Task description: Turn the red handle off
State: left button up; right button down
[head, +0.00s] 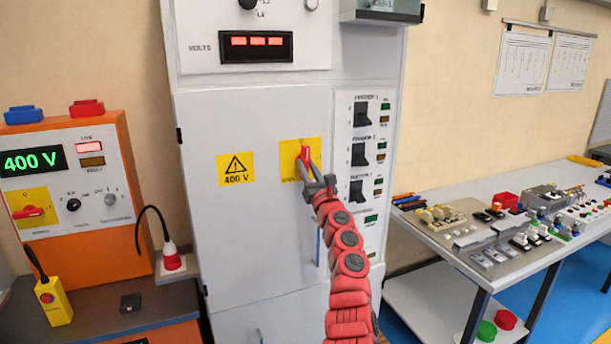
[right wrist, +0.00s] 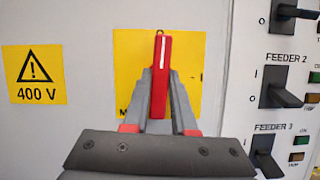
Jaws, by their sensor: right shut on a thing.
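The red handle (head: 306,155) sits on a yellow plate (head: 289,152) on the grey cabinet door. In the right wrist view the red handle (right wrist: 162,62) stands upright, with a white line along its front, on the yellow plate (right wrist: 190,50). My right gripper (head: 314,178) reaches up to it from below. In the right wrist view the fingers of my right gripper (right wrist: 161,95) are shut on the handle, one on each side. They hide part of the plate and its lettering. My left gripper is not in view.
An orange unit (head: 130,177) with a 400 V display and another red handle (head: 28,212) stands left. Black feeder switches (right wrist: 278,95) line the panel right of the plate. A table (head: 400,187) with several electrical parts stands further right.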

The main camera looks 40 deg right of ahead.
jog(key=shift+n+y+b, duration=0.3)
jog(key=shift+n+y, duration=0.1)
jog(key=shift+n, duration=0.3)
jog(key=c, duration=0.7)
grip_release()
jog(key=shift+f, duration=0.1)
jog(key=shift+s+a+f, duration=0.1)
jog(key=shift+s+f, duration=0.25)
jog(key=shift+s, duration=0.2)
jog(key=shift+p+v, duration=0.9)
jog(key=shift+v, duration=7.1)
jog(key=shift+f, duration=0.1)
